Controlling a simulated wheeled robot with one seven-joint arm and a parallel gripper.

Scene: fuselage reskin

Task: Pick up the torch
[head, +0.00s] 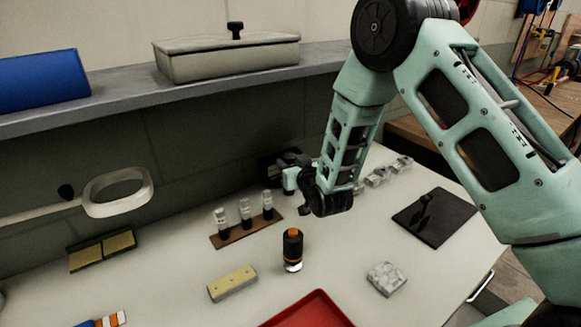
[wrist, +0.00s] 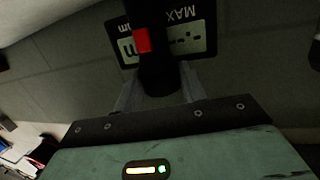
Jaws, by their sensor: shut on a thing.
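A black cylinder with an orange top, an orange band and a bright, clear lower end (head: 292,250) stands upright on the bench; it looks like the torch. My gripper (head: 286,176) is behind it, near the back wall, and apart from it. In the wrist view my gripper (wrist: 158,88) is shut on a dark thing with a red block (wrist: 142,40). Behind the red block shows a dark plate with a pale face marked MAX (wrist: 190,38), upside down. I cannot tell whether plate and held part are one piece. My arm partly hides the gripper in the head view.
Vials in a brown rack (head: 247,234), a yellow block (head: 232,284), a red tray (head: 306,312), a grey block (head: 386,278) and a black pad (head: 434,217) lie around the cylinder. A grey shelf (head: 200,84) runs above the back of the bench.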

